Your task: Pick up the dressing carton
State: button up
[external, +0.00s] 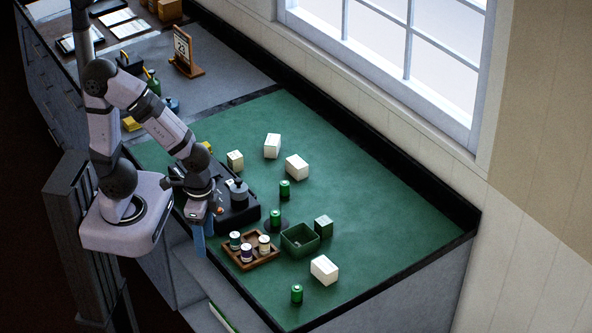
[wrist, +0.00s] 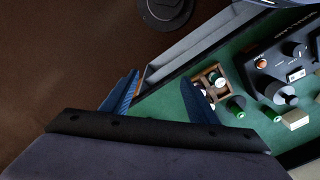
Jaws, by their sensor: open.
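Several cartons stand on the green mat, and their labels are too small to read, so I cannot tell which is the dressing carton. White cartons stand at the back (external: 272,146), in the middle (external: 297,168) and at the front right (external: 324,269).
A wooden tray (external: 251,263) with several small jars is right of my gripper. A black device (external: 239,216) with a knob stands behind it. Green cans (external: 297,293) and an open green bin (external: 288,240) stand farther right. The mat's back right is clear.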

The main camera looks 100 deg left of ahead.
notch_tip(320, 180, up, 4)
jog(key=n+t+h+b, duration=0.95)
jog(key=n+b, duration=1.75)
jog(key=b, duration=0.6)
send_over(322, 262)
jog(key=s+a, duration=0.4)
jog(key=s, duration=0.1)
jog(key=f, duration=1.6)
jog(key=shift+w+a+f, duration=0.15)
jog(key=shift+w+f, duration=0.05)
jog(key=shift+w, duration=0.1)
jog(key=shift+f+p+x, duration=0.1)
jog(key=shift+p+x, duration=0.1)
jog(key=shift+x, duration=1.65)
jog(key=shift+f+p+x, duration=0.15)
jog(key=shift+p+x, duration=0.05)
jog(key=shift+x, duration=1.6)
jog(key=shift+a, duration=0.15)
